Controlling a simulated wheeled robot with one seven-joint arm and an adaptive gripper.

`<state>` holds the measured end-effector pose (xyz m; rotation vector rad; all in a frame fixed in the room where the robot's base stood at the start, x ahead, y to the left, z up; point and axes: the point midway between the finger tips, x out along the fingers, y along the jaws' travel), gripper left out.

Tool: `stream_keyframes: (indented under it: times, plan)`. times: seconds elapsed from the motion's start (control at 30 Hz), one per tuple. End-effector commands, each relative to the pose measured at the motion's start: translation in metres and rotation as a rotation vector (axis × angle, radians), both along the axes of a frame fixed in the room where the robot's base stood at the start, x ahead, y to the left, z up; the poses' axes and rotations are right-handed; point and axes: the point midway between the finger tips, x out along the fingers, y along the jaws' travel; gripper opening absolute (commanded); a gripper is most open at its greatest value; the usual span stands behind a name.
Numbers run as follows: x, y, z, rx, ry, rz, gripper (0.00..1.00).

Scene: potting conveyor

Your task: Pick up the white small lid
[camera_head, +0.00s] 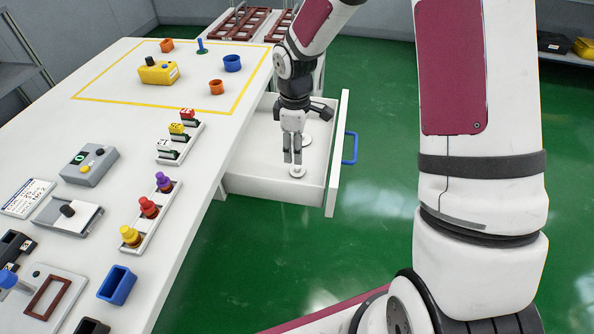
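Two small white round lids lie in the open white drawer (261,185). The nearer lid (297,172) is right below my fingertips, and the farther lid (307,141) is just behind and to the right of my gripper. Which of them is the small one I cannot tell for sure. My gripper (293,161) points straight down inside the drawer, with its fingertips at or just above the nearer lid. The fingers are close together with a narrow gap. Whether they touch or hold anything on the lid cannot be made out.
The drawer's front panel with a blue handle (350,148) stands right of my gripper. The white worktable (200,215) on the left carries plug racks, control boxes and small bins. A yellow-outlined area holds a yellow box (158,71) and cups. The drawer floor left of my gripper is clear.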

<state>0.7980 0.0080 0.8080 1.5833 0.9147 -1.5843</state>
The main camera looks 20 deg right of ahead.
Motion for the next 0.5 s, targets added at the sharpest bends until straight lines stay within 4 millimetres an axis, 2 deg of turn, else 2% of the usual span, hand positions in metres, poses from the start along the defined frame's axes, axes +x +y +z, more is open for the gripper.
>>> stream_keyframes:
  times: [0.03,0.27,0.5]
  plan:
    - [0.000,0.000,-0.007,0.001,0.001,0.001,0.36]
    - [0.000,-0.001,-0.017,0.000,0.000,0.001,0.36]
    - [0.000,-0.006,-0.048,0.000,0.004,0.001,0.36]
